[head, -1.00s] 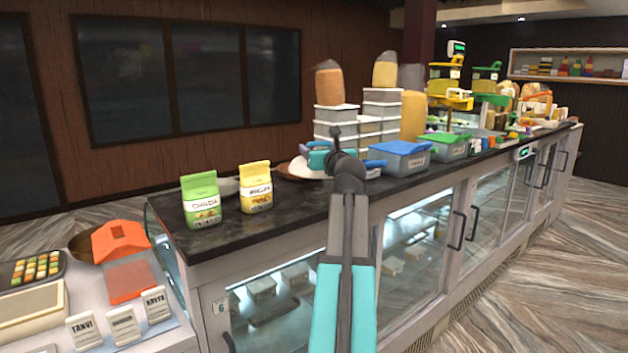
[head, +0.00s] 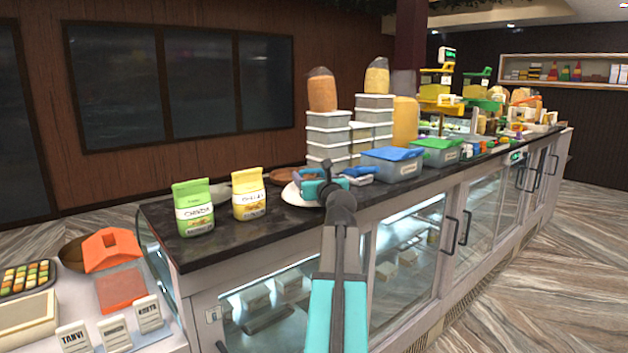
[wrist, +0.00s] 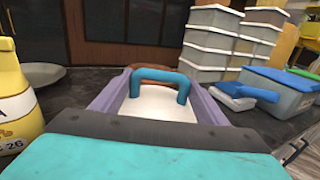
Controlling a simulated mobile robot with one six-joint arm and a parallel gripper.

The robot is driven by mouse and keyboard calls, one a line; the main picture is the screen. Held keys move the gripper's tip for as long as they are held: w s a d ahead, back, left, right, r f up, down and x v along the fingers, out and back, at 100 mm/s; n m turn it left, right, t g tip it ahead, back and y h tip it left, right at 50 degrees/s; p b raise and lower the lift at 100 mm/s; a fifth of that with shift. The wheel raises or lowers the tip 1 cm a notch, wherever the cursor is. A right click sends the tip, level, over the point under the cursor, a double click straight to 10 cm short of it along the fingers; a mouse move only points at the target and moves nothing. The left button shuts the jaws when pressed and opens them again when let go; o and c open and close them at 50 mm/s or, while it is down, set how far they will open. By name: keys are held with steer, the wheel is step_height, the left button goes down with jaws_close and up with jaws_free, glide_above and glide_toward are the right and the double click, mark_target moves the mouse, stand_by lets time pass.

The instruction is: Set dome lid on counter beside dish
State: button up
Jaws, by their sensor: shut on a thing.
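The dome lid (head: 293,195) is white and rounded, with a blue arched handle (wrist: 157,76) on top. My gripper (head: 313,180) is over the lid near the front of the dark counter. In the wrist view, the grey-purple fingers of my gripper (wrist: 157,90) stand on both sides of the handle and are shut on it. The white lid (wrist: 158,105) shows below the handle. A round brown dish (head: 284,174) lies uncovered behind the lid on the counter. The lid's lower right side is hidden by my gripper; I cannot tell whether its rim touches the counter.
A yellow packet (head: 248,197) and a green packet (head: 193,210) stand to the left, with a grey bowl (head: 222,190) behind. To the right are a blue-handled item (head: 358,176), a blue-lidded tub (head: 392,165) and stacked tubs (head: 328,135). Bare counter lies between yellow packet and lid.

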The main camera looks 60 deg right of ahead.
steer(key=shift+f, duration=0.55)
steer(key=shift+f, duration=0.1)
steer(key=o, duration=1.3)
steer(key=b+v, duration=0.1)
steer(key=v, duration=1.1)
steer(key=shift+b, duration=0.4)
